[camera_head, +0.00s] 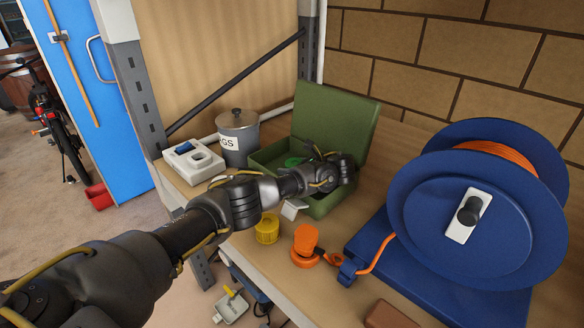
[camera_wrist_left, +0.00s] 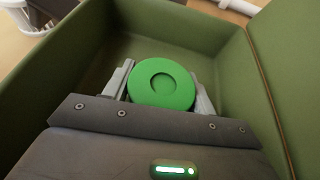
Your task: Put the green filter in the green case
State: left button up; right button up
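The green case (camera_head: 335,125) stands open on the bench, with its lid raised at the back. My left gripper (camera_head: 301,162) reaches over the front of the case and down into it. The green filter (camera_wrist_left: 162,84) is a bright green disc with a round recess. It sits between the two grey fingers of the left gripper (camera_wrist_left: 162,88), which appear to touch its sides. In the head view a bit of the green filter (camera_head: 292,161) shows inside the case. I cannot tell whether it touches the case floor. My right gripper is not in view.
A yellow ribbed cap (camera_head: 267,229) and an orange knobbed piece (camera_head: 305,243) stand in front of the case. A large blue cable reel (camera_head: 430,215) fills the right. A grey lidded canister (camera_head: 238,140) and a white box (camera_head: 192,161) stand left of the case.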

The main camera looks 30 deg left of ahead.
pick_arm(q)
jog(key=o, duration=0.4)
jog(key=b+v, duration=0.1)
jog(key=v, duration=0.3)
jog(key=shift+d+r, duration=0.15)
jog(key=shift+d, duration=0.05)
jog(key=shift+r+p+v, duration=0.2)
jog(key=shift+p+v, duration=0.4)
jog(key=shift+v, duration=0.6)
jog(key=shift+s+d, duration=0.2)
jog(key=shift+d, duration=0.1)
